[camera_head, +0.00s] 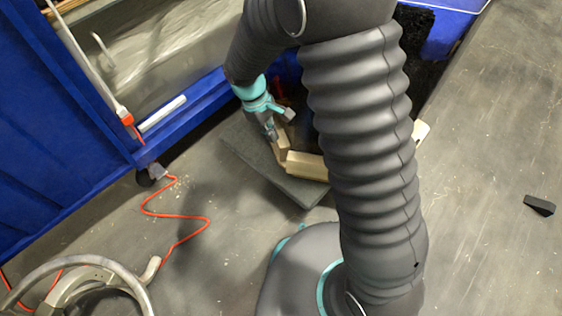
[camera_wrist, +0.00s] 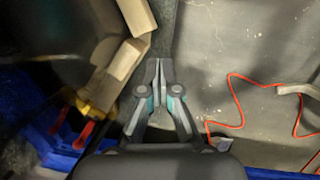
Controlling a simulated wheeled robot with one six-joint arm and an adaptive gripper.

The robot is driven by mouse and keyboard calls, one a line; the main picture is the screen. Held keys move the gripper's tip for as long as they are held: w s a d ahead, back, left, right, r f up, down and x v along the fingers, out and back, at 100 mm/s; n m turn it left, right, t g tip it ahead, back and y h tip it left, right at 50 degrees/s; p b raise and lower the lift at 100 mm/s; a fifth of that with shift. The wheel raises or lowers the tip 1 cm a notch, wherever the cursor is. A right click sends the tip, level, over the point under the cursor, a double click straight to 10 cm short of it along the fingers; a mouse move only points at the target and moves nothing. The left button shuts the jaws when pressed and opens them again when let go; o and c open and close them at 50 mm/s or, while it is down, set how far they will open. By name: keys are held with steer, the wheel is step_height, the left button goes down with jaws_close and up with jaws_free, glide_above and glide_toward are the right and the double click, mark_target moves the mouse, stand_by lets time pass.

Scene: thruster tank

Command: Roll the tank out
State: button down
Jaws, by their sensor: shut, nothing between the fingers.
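A large blue-framed structure (camera_head: 60,110) with a clear or silvery panel (camera_head: 165,50) fills the upper left in the head view. A dark caster (camera_head: 150,177) shows under its corner. I cannot tell for sure if this is the tank. My gripper (camera_head: 272,133) points down beside pale wooden blocks (camera_head: 305,166) at the structure's right. In the wrist view my gripper (camera_wrist: 158,66) has its fingertips together and empty, just right of the wooden blocks (camera_wrist: 124,62). I cannot tell if it touches them. My arm hides much of what lies behind it.
A grey slab (camera_head: 290,188) lies under the blocks. An orange cord (camera_head: 180,215) runs across the floor at the left, near a round metal frame (camera_head: 85,275). Red handles (camera_wrist: 86,132) show left in the wrist view. A black wedge (camera_head: 539,205) lies right; floor there is clear.

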steer(key=w+a+f+n+h, duration=0.15)
steer(key=a+f+n, duration=0.3)
steer(key=f, duration=0.55)
steer(key=b, duration=0.2)
glide_toward(281, 173)
steer(key=f, duration=0.2)
steer(key=shift+s+a+f, duration=0.15)
steer(key=shift+a+f, duration=0.1)
steer(key=shift+f, duration=0.15)
steer(key=d, duration=0.3)
steer(key=shift+s+f, duration=0.15)
steer(key=shift+s, duration=0.05)
steer(key=shift+s+d, duration=0.1)
steer(key=shift+d, duration=0.4)
steer(key=shift+d, duration=0.15)
